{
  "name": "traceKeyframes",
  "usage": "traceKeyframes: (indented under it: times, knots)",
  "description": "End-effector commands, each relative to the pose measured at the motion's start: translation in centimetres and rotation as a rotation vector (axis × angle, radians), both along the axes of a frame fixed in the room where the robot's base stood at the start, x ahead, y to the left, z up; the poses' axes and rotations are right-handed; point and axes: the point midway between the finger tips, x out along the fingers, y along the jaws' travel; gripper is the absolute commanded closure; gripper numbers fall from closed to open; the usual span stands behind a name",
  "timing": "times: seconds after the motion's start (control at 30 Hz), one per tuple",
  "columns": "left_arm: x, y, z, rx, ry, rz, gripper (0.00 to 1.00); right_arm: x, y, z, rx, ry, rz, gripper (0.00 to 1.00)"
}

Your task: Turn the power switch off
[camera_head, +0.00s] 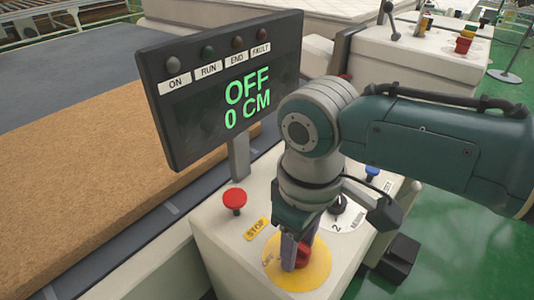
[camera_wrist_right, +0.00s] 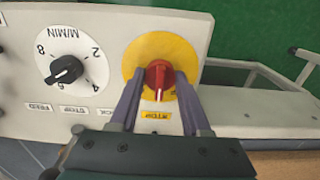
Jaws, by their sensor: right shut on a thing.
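The power switch is a red rotary knob (camera_head: 303,253) on a round yellow plate (camera_head: 320,272) at the near corner of the white control console (camera_head: 225,262). In the right wrist view the red knob (camera_wrist_right: 159,76) sits between my two fingers, its white mark pointing down the picture. My right gripper (camera_head: 295,256) reaches down from above and is shut on the knob. The fingers partly hide the knob and plate in the head view. The display panel (camera_head: 222,85) reads "OFF" and "0 CM" in green; its lamps look unlit. My left gripper is not in view.
A red mushroom button (camera_head: 234,200) stands left of the yellow plate, by a STOP label (camera_head: 257,228). A black speed dial (camera_wrist_right: 65,70) and a blue button (camera_head: 372,172) sit farther along. A brown mat (camera_head: 90,190) lies on the conveyor at left. Green floor lies right.

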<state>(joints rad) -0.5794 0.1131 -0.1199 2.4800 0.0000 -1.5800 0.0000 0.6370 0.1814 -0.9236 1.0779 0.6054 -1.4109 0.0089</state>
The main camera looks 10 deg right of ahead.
Motion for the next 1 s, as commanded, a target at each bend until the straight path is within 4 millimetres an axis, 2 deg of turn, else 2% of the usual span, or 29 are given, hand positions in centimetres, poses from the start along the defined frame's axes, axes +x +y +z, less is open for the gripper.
traceKeyframes:
  times: [0.6,1.0]
  knots:
    - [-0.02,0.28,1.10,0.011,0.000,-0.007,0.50,0.01,0.05,0.07,0.001,-0.001,0.561,1.00]
    - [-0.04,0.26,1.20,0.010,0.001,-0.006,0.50,0.01,0.08,0.05,0.002,-0.001,0.770,1.00]
